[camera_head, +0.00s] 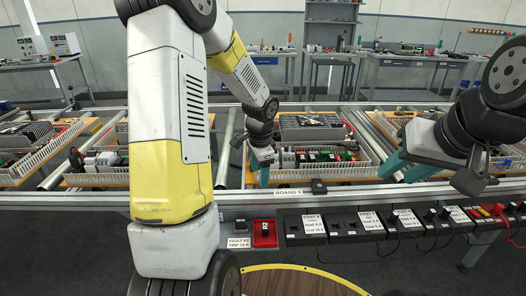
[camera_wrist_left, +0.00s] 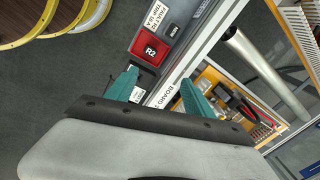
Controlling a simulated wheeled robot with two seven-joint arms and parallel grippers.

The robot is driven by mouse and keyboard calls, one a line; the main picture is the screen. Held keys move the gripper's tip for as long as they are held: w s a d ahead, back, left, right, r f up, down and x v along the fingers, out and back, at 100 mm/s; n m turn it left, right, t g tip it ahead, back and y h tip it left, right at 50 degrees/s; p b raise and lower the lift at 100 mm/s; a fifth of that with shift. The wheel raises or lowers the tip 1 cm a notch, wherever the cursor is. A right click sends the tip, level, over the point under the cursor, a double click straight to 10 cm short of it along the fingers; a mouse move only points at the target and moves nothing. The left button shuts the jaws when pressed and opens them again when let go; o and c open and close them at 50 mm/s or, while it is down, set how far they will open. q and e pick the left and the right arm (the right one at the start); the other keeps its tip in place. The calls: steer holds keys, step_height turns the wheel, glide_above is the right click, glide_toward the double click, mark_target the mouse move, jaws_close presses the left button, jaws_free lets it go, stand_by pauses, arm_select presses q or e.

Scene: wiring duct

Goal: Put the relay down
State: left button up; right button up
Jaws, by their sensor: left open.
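The red block also shows in the left wrist view (camera_wrist_left: 150,48), beyond the fingertips. My left gripper (camera_head: 258,170) is above and behind the rail at the near edge of the middle board. In the left wrist view its teal fingers (camera_wrist_left: 157,90) are apart with no object held between them. My right gripper (camera_head: 408,169) is over the board area to the right, its teal fingers apart and apparently empty.
Black switch blocks (camera_head: 342,224) with white labels line the rail right of the red block. Behind are wooden boards with white wiring ducts (camera_head: 371,170) and components. A metal roller (camera_head: 231,140) lies left of the middle board. A round wooden surface (camera_head: 300,282) is at the front.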

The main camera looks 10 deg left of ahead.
arm_select(q)
steer(key=s+r+n+t, duration=0.1)
steer(key=s+r+n, duration=0.2)
steer(key=s+r, duration=0.35)
steer(key=s+r+n+t, duration=0.1)
steer(key=s+r+n, duration=0.15)
steer(key=r, duration=0.65)
steer(key=s+d+r+n+t+h, duration=0.1)
steer(key=s+r+n, duration=0.1)
steer(key=s, duration=0.4)
steer(key=s+d+r+n+t+h, duration=0.1)
steer(key=s+d+r+n, duration=0.1)
steer(key=s+r, duration=0.2)
steer(key=s, duration=0.3)
steer(key=shift+d+r+n+t+h, duration=0.25)
steer(key=shift+d+n+t+h, duration=0.05)
steer(key=shift+n+t+h, duration=0.1)
steer(key=shift+w, duration=0.1)
